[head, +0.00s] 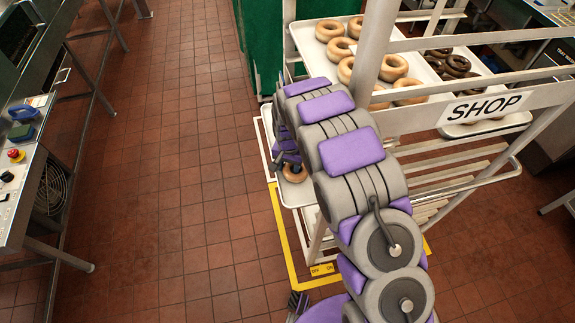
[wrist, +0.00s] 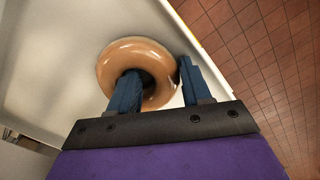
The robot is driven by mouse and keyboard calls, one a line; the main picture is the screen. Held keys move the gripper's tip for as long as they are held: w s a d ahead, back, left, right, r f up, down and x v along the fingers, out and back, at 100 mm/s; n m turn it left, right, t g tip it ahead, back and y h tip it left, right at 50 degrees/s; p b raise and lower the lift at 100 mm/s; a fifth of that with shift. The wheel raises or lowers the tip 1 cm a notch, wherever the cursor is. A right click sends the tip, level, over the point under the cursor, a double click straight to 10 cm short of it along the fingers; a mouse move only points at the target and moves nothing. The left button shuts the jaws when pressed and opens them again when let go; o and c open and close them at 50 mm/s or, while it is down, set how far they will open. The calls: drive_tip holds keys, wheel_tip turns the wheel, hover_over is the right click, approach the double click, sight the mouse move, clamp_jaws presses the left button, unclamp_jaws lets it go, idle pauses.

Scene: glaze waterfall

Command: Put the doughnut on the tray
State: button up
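A glazed light-brown doughnut (wrist: 110,65) lies within a white tray (wrist: 50,60) in the wrist view, close to the tray's edge. In the head view this doughnut (head: 298,176) shows in part beside my arm, over the lower white tray (head: 293,197). My gripper (wrist: 160,82) straddles one side of the ring. One blue finger is in the hole and the other is just outside the rim. The fingers are apart, with a gap showing beside the finger in the hole. My arm hides much of the lower tray in the head view.
A pale rack with a SHOP sign (head: 484,107) stands right of the gripper. Rack posts and rails are close to my arm. Tiled floor (head: 190,200) is clear at left, beside a control bench (head: 22,170).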

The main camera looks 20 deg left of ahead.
sight(288, 166)
drive_tip(key=shift+a+r, duration=0.25)
drive_tip(key=shift+r, duration=0.2)
wheel_tip(288, 166, up, 11)
drive_tip(key=p, duration=0.1)
drive_tip(key=shift+p, duration=0.4)
